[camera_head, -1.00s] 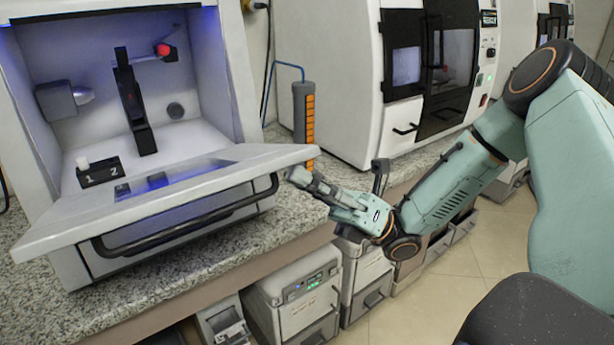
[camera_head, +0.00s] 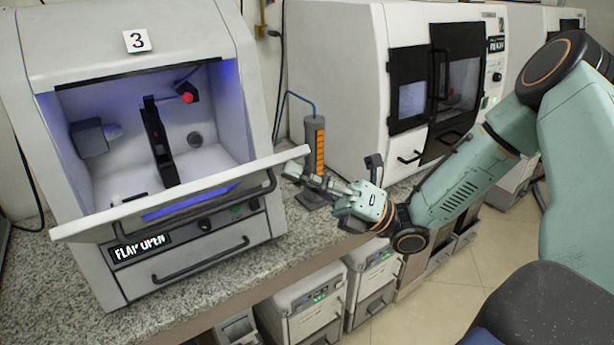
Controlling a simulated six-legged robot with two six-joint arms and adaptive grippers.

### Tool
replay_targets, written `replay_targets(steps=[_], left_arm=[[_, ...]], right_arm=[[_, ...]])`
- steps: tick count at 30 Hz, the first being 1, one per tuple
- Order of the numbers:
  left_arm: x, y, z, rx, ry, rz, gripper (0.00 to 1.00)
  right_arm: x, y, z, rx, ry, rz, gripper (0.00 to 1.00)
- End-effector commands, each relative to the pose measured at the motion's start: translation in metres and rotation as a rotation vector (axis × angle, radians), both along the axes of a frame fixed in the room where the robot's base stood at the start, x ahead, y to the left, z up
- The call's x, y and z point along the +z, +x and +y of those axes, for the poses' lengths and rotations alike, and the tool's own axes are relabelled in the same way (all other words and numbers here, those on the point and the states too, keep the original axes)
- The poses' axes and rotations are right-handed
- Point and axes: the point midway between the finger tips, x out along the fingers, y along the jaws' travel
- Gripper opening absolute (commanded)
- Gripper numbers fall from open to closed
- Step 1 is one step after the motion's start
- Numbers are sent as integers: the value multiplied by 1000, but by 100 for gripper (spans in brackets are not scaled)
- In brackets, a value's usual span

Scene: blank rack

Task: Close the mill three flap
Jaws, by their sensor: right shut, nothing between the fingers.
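Mill three (camera_head: 215,110) is the white and grey cabinet at left, with a "3" label on top. Its flap (camera_head: 190,196) is open, hinged at the lower edge of the blue-lit chamber and tilted outward, its dark handle bar underneath. A display (camera_head: 140,247) below it reads "FLAP OPEN". My right gripper (camera_head: 296,173) is shut and empty. Its tips are just under the flap's right front corner; I cannot tell whether they touch it. My left gripper is not in view.
Inside the chamber stand a black upright fixture (camera_head: 160,140) and a red-tipped part (camera_head: 188,97). A grey and orange column (camera_head: 314,150) stands on the granite counter behind my right gripper. A larger white machine (camera_head: 345,85) is at right. Several grey units sit below the counter.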

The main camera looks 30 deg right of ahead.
Motion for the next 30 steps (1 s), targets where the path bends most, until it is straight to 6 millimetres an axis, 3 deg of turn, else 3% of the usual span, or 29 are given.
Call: replay_targets(steps=[1, 14, 24, 30], left_arm=[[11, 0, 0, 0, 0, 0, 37], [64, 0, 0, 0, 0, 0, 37], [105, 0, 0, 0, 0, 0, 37], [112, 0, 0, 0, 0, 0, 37]], right_arm=[[11, 4, 1, 1, -1, -1, 0], [67, 53, 2, -1, -9, 245, 0], [107, 121, 5, -1, -22, 522, 0], [118, 162, 6, -4, -28, 684, 0]])
